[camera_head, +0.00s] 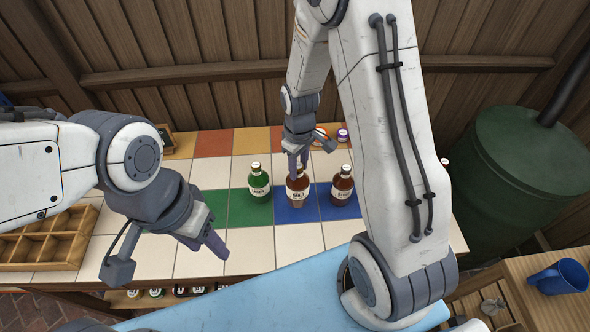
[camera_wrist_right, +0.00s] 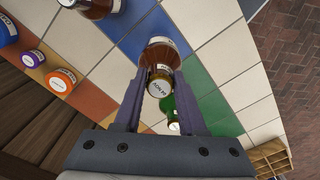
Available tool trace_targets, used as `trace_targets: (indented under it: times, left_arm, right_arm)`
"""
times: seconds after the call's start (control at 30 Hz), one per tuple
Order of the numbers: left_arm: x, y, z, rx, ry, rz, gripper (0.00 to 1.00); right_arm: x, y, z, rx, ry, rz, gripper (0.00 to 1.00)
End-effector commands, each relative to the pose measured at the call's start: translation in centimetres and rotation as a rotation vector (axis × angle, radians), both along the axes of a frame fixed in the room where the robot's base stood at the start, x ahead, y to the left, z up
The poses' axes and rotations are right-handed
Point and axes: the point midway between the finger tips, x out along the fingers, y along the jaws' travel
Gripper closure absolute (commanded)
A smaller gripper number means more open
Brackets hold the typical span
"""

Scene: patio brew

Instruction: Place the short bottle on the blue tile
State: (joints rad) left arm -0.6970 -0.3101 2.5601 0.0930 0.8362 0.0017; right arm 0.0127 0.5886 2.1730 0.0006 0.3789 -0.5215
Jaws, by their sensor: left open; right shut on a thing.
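A short brown bottle (camera_head: 298,190) with a pale label and cap is upright over the blue tile (camera_head: 285,215), between a green bottle and another brown bottle. My right gripper (camera_head: 298,160) is shut on it from above. In the right wrist view the held bottle (camera_wrist_right: 163,55) sits between the two fingers, its cap towards the camera, with blue tile (camera_wrist_right: 135,42) beside it. I cannot tell whether its base touches the tile. My left gripper (camera_head: 217,245) is open and empty over the white tiles at the front left.
The green bottle (camera_head: 259,182) stands close on the left, on green tile; the other brown bottle (camera_head: 342,187) stands close on the right, on blue tile. Orange and purple jars (camera_head: 342,136) are at the back. A wooden divided crate (camera_head: 45,238) is at the left. Front white tiles are clear.

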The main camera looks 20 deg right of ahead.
Motion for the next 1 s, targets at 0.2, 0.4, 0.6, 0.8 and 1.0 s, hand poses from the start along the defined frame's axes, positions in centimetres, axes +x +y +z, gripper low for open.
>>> trace_targets:
  times: [0.2,0.4,0.6,0.8,1.0]
  left_arm:
    - [0.0,0.0,0.8,0.000,0.000,0.001,0.50]
    - [0.0,0.0,1.5,0.000,0.000,0.001,0.50]
    - [0.0,0.0,2.2,0.000,0.000,0.001,0.50]
    - [0.0,0.0,2.1,0.000,0.000,0.001,0.50]
    - [0.0,0.0,1.8,0.000,0.000,0.001,0.50]
  right_arm:
    - [2.2,-0.1,-1.2,0.000,0.000,-0.002,1.00]
    - [2.3,-0.1,-2.9,0.000,0.004,-0.003,1.00]
    - [2.4,-0.1,-5.1,0.000,0.001,-0.003,1.00]
    - [2.4,-0.1,-5.4,0.000,-0.002,-0.003,1.00]
    - [2.4,-0.1,-5.7,0.000,-0.001,-0.003,1.00]
